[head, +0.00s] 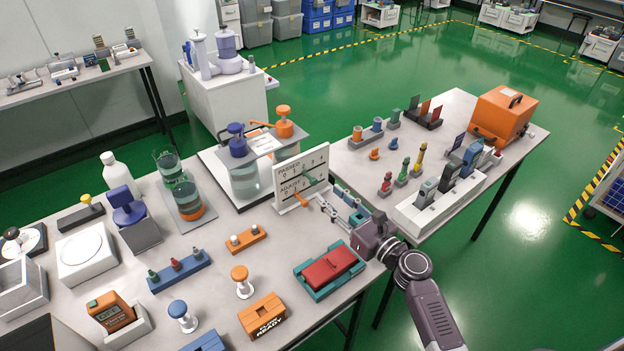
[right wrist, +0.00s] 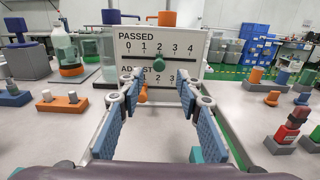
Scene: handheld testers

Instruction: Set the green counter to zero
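An orange knob (right wrist: 143,92) is on the lower ADJUST row, partly between my fingers in that view. My right gripper (head: 329,200) is open and empty, pointing at the board just short of it. My left gripper is not in view.
A blue-capped jar (head: 243,172) and orange-capped jar (head: 285,128) stand behind the board. A red-and-teal box (head: 330,267) lies near my right arm. An orange block with two pegs (head: 245,239) is to the left.

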